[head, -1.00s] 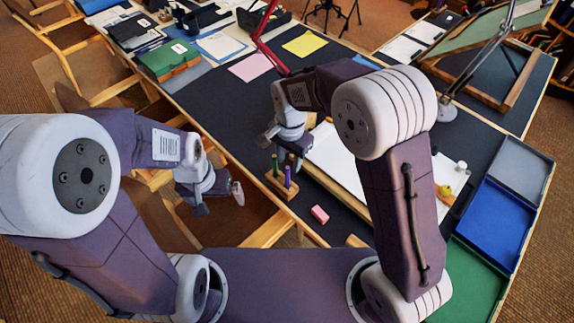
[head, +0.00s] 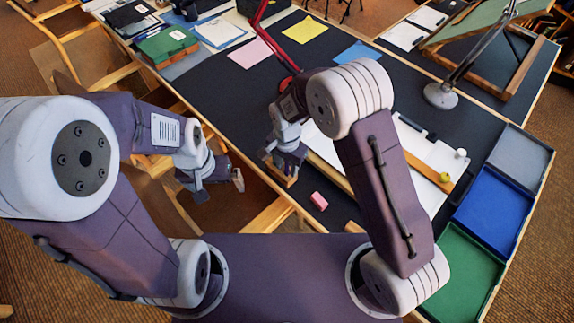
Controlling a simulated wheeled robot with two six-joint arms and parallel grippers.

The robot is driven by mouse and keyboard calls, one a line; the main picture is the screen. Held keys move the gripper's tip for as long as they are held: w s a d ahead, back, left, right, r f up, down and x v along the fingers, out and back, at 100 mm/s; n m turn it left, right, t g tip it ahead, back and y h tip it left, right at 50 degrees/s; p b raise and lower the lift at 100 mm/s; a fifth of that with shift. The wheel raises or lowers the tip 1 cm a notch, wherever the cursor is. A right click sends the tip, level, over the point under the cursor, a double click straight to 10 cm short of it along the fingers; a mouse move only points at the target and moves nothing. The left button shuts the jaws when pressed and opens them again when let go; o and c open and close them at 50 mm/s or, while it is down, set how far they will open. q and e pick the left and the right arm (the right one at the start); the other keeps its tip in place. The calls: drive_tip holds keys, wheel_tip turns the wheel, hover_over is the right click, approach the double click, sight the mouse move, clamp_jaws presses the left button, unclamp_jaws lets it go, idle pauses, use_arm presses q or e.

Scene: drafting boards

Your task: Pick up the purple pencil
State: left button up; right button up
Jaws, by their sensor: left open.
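A small wooden pencil block (head: 281,179) stands near the dark table's front edge, left of the pink eraser. My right gripper (head: 283,163) is right over the block, and its fingers cover most of what stands in it. The purple pencil is hidden or cannot be told apart from the gripper now. I cannot tell whether the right fingers are apart or closed on anything. My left gripper (head: 219,190) is open and empty, left of the block and off the table's front edge.
A pink eraser (head: 319,201) lies right of the block. A white drawing board (head: 410,160) lies behind my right arm. Blue (head: 490,208) and green (head: 462,262) trays stand at the right. A lamp base (head: 440,95) stands farther back.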

clamp_jaws()
drive_tip(key=shift+r, duration=0.1)
drive_tip(key=shift+r, duration=0.3)
drive_tip(key=s+d+r, duration=0.6)
drive_tip(key=d+r, duration=0.4)
drive_tip(key=shift+r, duration=0.15)
idle(1.6)
